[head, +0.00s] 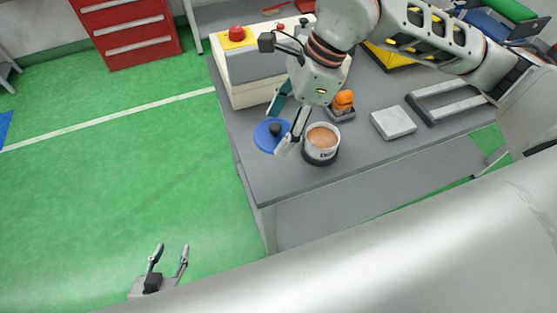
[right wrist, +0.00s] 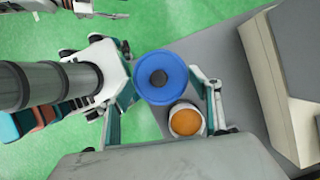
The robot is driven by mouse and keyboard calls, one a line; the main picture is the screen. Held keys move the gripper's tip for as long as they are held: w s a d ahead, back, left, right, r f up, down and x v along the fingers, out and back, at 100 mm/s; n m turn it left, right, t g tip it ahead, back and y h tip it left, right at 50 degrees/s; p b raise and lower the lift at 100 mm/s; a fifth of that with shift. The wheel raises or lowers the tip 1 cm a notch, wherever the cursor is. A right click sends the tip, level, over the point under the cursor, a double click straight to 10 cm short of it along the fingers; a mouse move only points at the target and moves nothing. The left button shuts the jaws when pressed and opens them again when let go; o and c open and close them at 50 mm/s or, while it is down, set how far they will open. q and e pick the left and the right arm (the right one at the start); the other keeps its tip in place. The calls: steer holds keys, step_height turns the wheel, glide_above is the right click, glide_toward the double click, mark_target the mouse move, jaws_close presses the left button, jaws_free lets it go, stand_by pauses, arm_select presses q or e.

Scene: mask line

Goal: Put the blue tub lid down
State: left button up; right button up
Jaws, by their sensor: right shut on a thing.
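The blue tub lid (head: 262,137) is a round disc with a dark knob, near the left edge of the grey table. In the right wrist view the lid (right wrist: 147,86) shows face-on between the two fingers. My right gripper (head: 284,129) is shut on it; the exact contact is hard to see. The gap between lid and table cannot be judged. The open white tub (head: 319,154) with orange-brown contents stands on the table just right of the lid; it also shows in the right wrist view (right wrist: 175,128). My left gripper (head: 169,254) is open and empty, low over the green floor.
A cream control box with a red button (head: 236,33) stands behind the lid on the table (head: 285,185). An orange object (head: 343,98), a light grey square block (head: 393,122) and a grey frame (head: 450,102) lie to the right. The table's front left corner is bare.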

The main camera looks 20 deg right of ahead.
glide_above(274, 170)
steer(key=d, duration=0.1)
steer(key=f, duration=1)
steer(key=shift+s+d+f, duration=0.15)
steer(key=shift+d+f, duration=0.05)
step_height(274, 170, down, 3)
steer(key=shift+r, duration=0.15)
steer(key=shift+f, duration=0.2)
steer(key=o, duration=0.9)
steer(key=shift+r, duration=0.1)
